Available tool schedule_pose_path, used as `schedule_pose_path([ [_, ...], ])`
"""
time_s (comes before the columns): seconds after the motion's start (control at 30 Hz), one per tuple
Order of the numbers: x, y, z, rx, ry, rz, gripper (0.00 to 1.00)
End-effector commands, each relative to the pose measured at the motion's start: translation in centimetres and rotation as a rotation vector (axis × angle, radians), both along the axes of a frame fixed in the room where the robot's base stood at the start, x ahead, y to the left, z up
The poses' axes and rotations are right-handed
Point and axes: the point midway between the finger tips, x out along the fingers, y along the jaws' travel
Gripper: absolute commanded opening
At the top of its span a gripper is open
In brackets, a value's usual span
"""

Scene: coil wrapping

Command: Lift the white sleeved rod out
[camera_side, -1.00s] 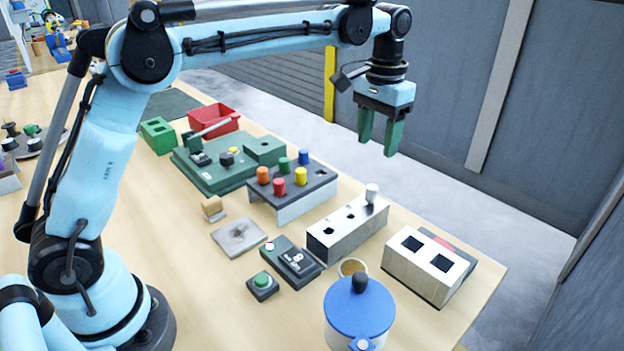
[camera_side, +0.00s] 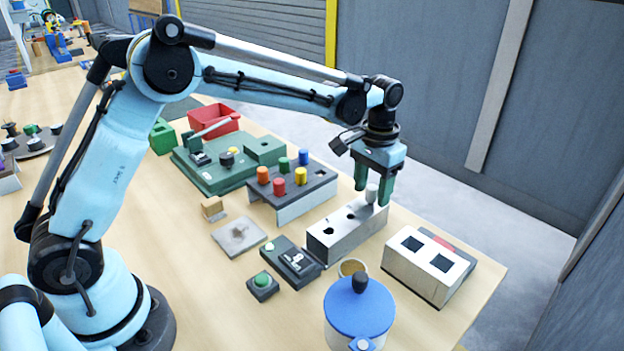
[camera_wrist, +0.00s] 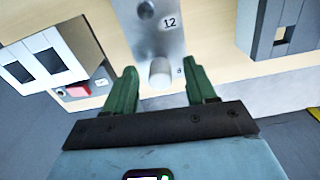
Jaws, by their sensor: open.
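The white sleeved rod (camera_side: 371,193) stands upright in the far right end of a metal block (camera_side: 330,236) with dark holes in its top. In the wrist view the white rod (camera_wrist: 160,73) shows between my fingers, near the block's end (camera_wrist: 155,30) marked 12. My gripper (camera_side: 374,196) has green fingers and is open, with one finger on each side of the rod. In the wrist view my gripper (camera_wrist: 162,82) shows clear gaps on both sides of the rod. The rod's lower part is hidden in the block.
A white block with two square holes (camera_side: 422,270) stands to the right. A rack of coloured pegs (camera_side: 292,190) is to the left. A blue-lidded pot (camera_side: 359,308) and a black switch box (camera_side: 291,263) stand in front. The table's back edge is close behind the rod.

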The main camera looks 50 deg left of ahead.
Motion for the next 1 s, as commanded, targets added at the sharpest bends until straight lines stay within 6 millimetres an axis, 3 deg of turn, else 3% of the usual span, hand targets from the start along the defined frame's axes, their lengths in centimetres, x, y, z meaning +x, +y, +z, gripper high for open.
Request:
schedule_pose_path([
  [0.33, -0.01, 0.04, -0.98, 0.0, 0.0, 0.001, 0.56],
  [0.7, -0.01, 0.04, -0.95, 0.0, 0.0, 0.001, 0.01],
  [1.0, 0.0, 0.04, -0.71, 0.0, 0.0, 0.001, 0.0],
])
